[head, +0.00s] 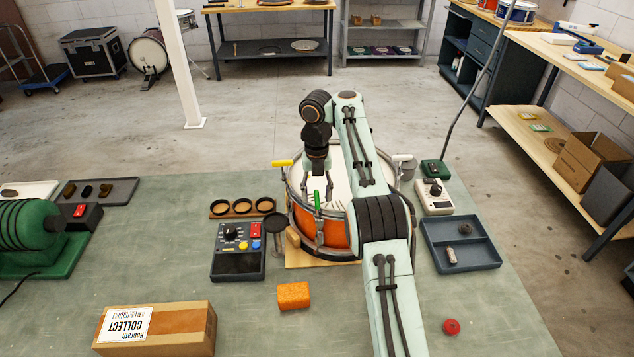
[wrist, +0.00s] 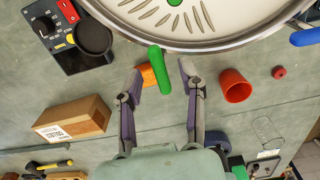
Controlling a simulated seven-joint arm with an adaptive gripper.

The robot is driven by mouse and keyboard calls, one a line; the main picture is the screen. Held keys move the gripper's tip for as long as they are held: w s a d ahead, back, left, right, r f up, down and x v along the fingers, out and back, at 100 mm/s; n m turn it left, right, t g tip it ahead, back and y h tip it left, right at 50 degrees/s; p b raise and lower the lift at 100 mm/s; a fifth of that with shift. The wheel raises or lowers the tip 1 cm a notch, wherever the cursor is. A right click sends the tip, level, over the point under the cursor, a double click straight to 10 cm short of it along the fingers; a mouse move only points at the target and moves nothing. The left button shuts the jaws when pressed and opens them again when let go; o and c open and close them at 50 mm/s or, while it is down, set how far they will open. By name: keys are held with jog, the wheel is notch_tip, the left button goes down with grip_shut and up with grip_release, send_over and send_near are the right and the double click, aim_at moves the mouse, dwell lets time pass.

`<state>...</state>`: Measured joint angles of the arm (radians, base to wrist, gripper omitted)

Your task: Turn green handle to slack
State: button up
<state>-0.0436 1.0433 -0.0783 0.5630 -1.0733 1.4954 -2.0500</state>
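The green handle (head: 317,199) stands at the near rim of the orange drum (head: 336,232), on the side facing me. In the wrist view the green handle (wrist: 160,70) appears between my two spread fingers, just below the drum's metal rim (wrist: 205,47). My gripper (wrist: 162,76) is open, with a finger on each side of the handle and visible gaps to both. In the head view my gripper (head: 317,190) is over the near part of the drum, and its fingertips are small and hard to make out. I cannot tell how deep the handle sits between the fingers.
A yellow handle (head: 282,162) is on the drum's left rim; a blue handle (wrist: 304,37) shows in the wrist view.

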aim_at(317, 197)
notch_tip(317, 197, up, 6)
jog(key=shift+f, duration=0.1)
dwell(0.4)
